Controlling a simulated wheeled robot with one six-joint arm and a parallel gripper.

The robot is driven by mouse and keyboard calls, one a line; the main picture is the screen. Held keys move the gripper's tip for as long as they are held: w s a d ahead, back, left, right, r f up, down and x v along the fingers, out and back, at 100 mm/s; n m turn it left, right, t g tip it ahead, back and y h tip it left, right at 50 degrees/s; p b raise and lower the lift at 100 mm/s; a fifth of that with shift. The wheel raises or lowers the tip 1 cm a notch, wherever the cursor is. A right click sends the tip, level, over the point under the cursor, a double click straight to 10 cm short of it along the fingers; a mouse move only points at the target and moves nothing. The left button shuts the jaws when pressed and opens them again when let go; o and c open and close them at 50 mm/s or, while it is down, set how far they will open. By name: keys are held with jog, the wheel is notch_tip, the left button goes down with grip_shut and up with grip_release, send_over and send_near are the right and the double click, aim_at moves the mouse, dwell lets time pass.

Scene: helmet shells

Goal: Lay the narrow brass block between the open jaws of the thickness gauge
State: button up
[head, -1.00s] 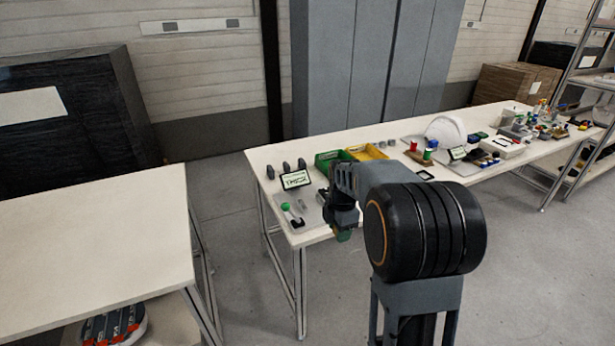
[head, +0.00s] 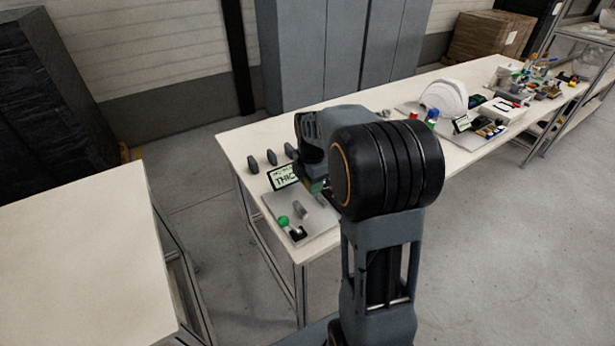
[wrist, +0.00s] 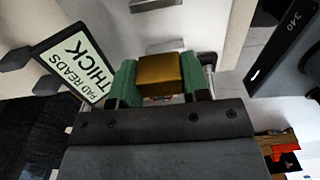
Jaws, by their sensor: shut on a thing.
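My gripper (wrist: 161,82) is shut on the brass block (wrist: 160,70), held between its two green pads in the wrist view. In the head view my gripper (head: 316,187) is above the back right of a grey plate (head: 318,221), beside the sign. The thickness gauge seems to be the set on this plate: a green knob (head: 283,221), a black piece (head: 297,234) and an upright grey metal piece (head: 300,209). The block is apart from these parts. The gap between the jaws is too small to make out.
A sign (wrist: 76,65) reads "PAD READS THICK"; it stands behind the plate in the head view (head: 284,176). Several dark grey pieces (head: 271,158) stand behind it. A white helmet shell (head: 444,97) is farther right. An empty white table (head: 75,250) is at left.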

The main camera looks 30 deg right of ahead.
aim_at(310, 207)
jog(key=shift+f+b, duration=2.8)
jog(key=shift+f, duration=0.6)
jog(key=shift+s+f, duration=0.1)
jog(key=shift+f, duration=0.35)
jog(key=o, duration=1.1)
jog(key=shift+o, duration=0.2)
